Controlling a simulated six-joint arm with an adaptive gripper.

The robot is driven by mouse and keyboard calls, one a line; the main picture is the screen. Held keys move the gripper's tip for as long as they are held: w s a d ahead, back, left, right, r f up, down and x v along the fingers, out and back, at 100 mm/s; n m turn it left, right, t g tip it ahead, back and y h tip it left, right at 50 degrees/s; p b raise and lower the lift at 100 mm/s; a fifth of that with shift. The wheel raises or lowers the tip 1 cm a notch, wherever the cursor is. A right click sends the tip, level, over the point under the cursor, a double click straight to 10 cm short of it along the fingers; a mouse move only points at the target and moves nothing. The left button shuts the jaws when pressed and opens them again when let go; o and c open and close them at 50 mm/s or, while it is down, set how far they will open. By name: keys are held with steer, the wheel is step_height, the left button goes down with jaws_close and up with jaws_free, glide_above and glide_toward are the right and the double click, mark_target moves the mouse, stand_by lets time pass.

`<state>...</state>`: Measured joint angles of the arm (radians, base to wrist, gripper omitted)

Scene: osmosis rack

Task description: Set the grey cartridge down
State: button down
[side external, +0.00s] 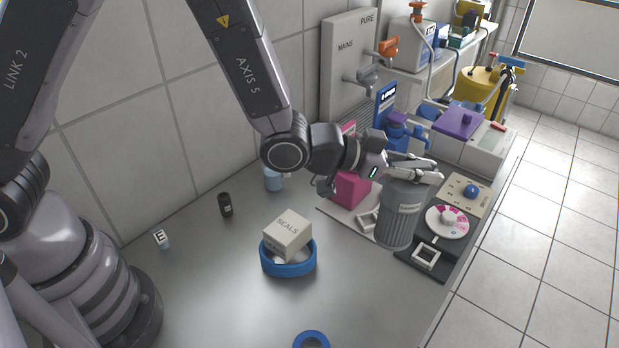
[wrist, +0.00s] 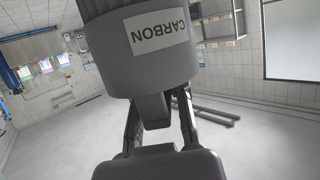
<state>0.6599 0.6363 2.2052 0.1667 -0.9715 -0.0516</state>
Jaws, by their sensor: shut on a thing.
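The grey cartridge (side external: 398,222) is a ribbed cylinder that stands upright at the right side of the bench. My gripper (side external: 430,174) is shut on its top end, with the fingers reaching across from the left. In the wrist view the grey cartridge (wrist: 147,68) fills the upper middle, its CARBON label upside down, and my gripper (wrist: 158,108) holds a narrow grey part of it between the fingers. The side view does not clearly show whether its bottom touches the surface below.
A blue ring dish (side external: 288,268) with a SEALS box (side external: 287,234) stands left of the cartridge. A pink block (side external: 351,188) is close behind it. A dark tray (side external: 438,240) with a white square frame (side external: 426,257) lies at its right. The front bench is mostly clear.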

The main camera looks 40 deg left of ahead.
step_height(320, 180, down, 16)
steer(key=shift+r, duration=0.25)
stand_by(0.3)
steer(key=c, duration=1.1)
jaws_free()
steer(key=shift+f, duration=0.15)
steer(key=shift+o, duration=0.2)
